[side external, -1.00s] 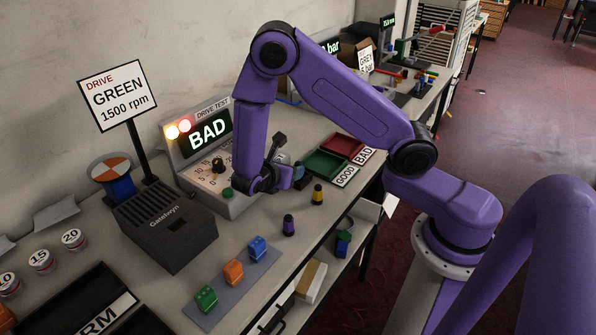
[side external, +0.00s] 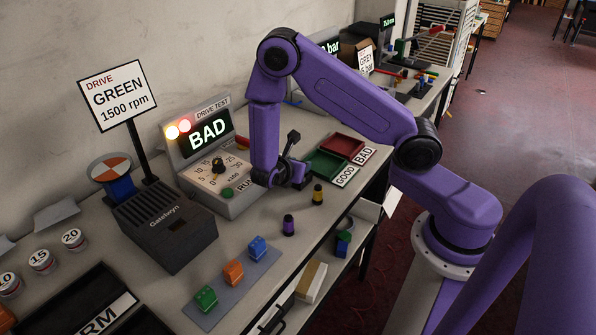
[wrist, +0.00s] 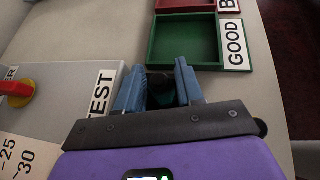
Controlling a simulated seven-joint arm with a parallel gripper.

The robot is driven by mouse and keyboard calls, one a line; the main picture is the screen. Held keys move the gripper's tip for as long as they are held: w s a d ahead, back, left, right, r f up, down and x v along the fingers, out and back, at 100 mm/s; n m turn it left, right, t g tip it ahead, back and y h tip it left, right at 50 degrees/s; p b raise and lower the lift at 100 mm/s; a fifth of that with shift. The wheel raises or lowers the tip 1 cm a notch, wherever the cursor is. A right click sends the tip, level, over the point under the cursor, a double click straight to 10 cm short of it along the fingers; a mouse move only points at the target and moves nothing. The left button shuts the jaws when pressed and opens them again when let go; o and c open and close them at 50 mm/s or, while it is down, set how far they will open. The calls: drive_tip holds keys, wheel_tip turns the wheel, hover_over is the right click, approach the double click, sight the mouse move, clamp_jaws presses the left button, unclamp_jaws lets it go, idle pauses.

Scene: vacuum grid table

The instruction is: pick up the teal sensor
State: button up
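My gripper (side external: 300,182) is low over the bench, in front of the drive test box and near the green tray. In the wrist view its two blue fingers (wrist: 160,80) stand apart. A dark, rounded thing with a teal-green part, apparently the teal sensor (wrist: 164,98), shows between them. Whether the fingers touch it is hard to see. In the side view my gripper hides this sensor. A purple-banded sensor (side external: 288,226) and a yellow-banded sensor (side external: 318,194) stand upright on the bench nearby.
The green GOOD tray (wrist: 156,53) and red BAD tray (side external: 360,157) lie just beyond my gripper. The drive test box (side external: 240,203) stands to its left, with a red-yellow knob (wrist: 18,90). A grey mat (side external: 262,275) bears coloured blocks. The bench's front edge is close.

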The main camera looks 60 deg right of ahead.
clamp_jaws()
drive_tip(key=shift+r, duration=0.2)
